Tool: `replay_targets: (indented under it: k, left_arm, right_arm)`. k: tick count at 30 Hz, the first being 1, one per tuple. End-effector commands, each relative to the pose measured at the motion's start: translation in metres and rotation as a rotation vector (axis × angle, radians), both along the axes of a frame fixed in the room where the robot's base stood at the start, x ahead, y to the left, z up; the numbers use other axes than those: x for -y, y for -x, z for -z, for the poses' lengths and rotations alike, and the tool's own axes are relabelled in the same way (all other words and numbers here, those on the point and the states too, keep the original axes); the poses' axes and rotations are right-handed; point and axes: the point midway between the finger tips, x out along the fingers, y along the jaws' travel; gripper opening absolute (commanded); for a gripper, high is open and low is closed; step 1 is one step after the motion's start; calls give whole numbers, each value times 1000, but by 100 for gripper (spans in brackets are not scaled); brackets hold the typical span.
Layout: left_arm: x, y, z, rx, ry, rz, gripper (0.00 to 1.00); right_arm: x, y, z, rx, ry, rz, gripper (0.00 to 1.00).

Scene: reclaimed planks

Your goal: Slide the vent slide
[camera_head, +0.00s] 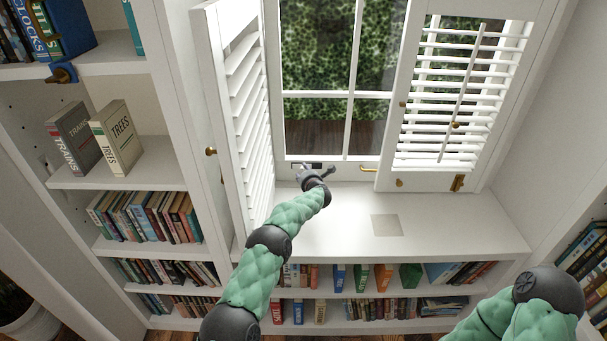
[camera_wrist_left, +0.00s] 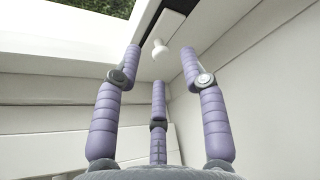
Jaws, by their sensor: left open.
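The vent slide (camera_wrist_left: 172,27) shows in the left wrist view as a pale bar beside a dark slot in the white window frame. A round white knob (camera_wrist_left: 160,48) stands out from it. My left gripper (camera_head: 316,170) reaches the bottom of the window in the head view and hides most of the vent there. In the left wrist view its purple fingers (camera_wrist_left: 160,62) are spread open, with the knob showing between the two upper fingertips. I cannot tell whether any finger touches it. Only part of my right arm shows at the lower right; its gripper is out of view.
A left shutter (camera_head: 245,110) stands swung open beside my left arm. A right shutter (camera_head: 455,100) covers the right side of the window. The white sill (camera_head: 450,225) below is clear apart from a flat greyish square (camera_head: 386,225). Bookshelves flank it.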

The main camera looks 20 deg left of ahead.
Motion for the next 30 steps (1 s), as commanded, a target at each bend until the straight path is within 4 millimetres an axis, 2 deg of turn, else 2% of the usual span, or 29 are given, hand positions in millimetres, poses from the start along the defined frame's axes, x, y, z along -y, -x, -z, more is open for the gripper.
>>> replay_targets:
  k: [10,23,27,30]
  left_arm:
    - [-9,-17,7,0,0,0,42]
    - [-10,-19,7,1,-1,2,42]
    - [-10,-19,7,0,-1,2,3]
    - [-10,-19,7,1,0,2,0]
  right_arm:
    - [0,0,14,0,0,0,50]
    - [0,0,14,0,0,0,50]
    - [0,0,15,0,0,0,50]
    - [0,0,15,0,0,0,50]
